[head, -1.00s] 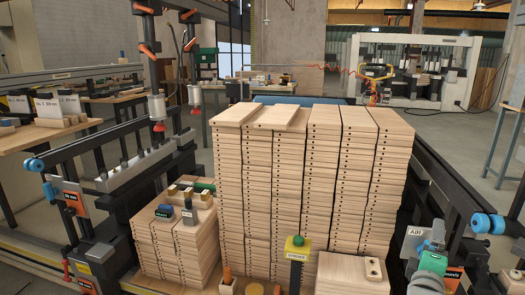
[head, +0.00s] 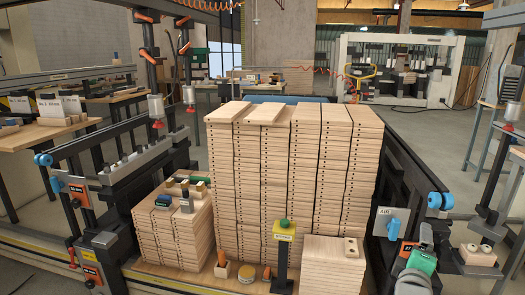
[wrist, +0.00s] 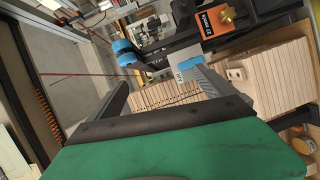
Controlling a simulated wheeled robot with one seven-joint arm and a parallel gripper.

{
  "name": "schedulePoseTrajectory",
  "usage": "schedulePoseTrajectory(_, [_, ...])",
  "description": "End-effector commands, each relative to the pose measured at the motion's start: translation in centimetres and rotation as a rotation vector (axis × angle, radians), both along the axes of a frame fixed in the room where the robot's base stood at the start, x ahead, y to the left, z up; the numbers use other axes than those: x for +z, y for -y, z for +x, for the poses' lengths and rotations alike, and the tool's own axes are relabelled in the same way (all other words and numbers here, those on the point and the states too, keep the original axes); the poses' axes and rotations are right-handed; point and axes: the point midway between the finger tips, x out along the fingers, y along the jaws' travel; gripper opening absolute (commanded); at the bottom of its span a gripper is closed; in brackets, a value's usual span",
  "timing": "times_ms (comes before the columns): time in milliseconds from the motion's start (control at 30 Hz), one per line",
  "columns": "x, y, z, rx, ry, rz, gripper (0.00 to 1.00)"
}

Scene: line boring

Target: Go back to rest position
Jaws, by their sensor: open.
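My gripper (wrist: 161,80) is open and empty in the wrist view. Its two dark fingers stand apart beyond the green body, with stacked boards (wrist: 165,95) visible between and beyond them. In the head view, the green part of my gripper (head: 422,262) shows low at the right, beside the front right of the board stacks; its fingers cannot be made out there.
Tall stacks of drilled boards (head: 280,170) fill the middle. Lower stacks stand at left (head: 172,235) and front right (head: 333,268). A post with a green button (head: 284,235) stands in front. Black machine frames flank both sides, with a blue knob (head: 435,200) at right.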

Motion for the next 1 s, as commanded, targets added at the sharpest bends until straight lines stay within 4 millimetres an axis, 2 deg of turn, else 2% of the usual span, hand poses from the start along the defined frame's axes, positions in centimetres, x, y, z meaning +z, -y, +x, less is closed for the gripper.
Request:
schedulePoseTrajectory(33, [0.9,-0.7,0.3,0.011,0.0,0.041,0.95])
schedulePoseTrajectory(267, [2.0,-4.7,1.0,0.037,-0.03,0.321,0.95])
schedulePoseTrajectory(467, [3.8,-11.1,0.2,0.019,-0.113,0.684,0.95])
schedulePoseTrajectory(567, [5.7,-15.7,-1.6,-0.036,-0.2,0.909,0.95])
schedulePoseTrajectory(667, [8.4,-21.2,-5.3,-0.157,-0.329,1.141,0.95])
schedulePoseTrajectory(700, [9.2,-23.1,-7.2,-0.22,-0.386,1.212,0.95])
schedulePoseTrajectory(733, [9.8,-24.2,-8.5,-0.268,-0.42,1.253,0.95])
schedulePoseTrajectory(833, [10.6,-26.4,-11.8,-0.392,-0.502,1.327,0.95])
schedulePoseTrajectory(900, [10.6,-27.0,-13.0,-0.439,-0.528,1.347,0.95])
schedulePoseTrajectory(1000, [10.2,-27.1,-13.4,-0.458,-0.536,1.354,0.95])
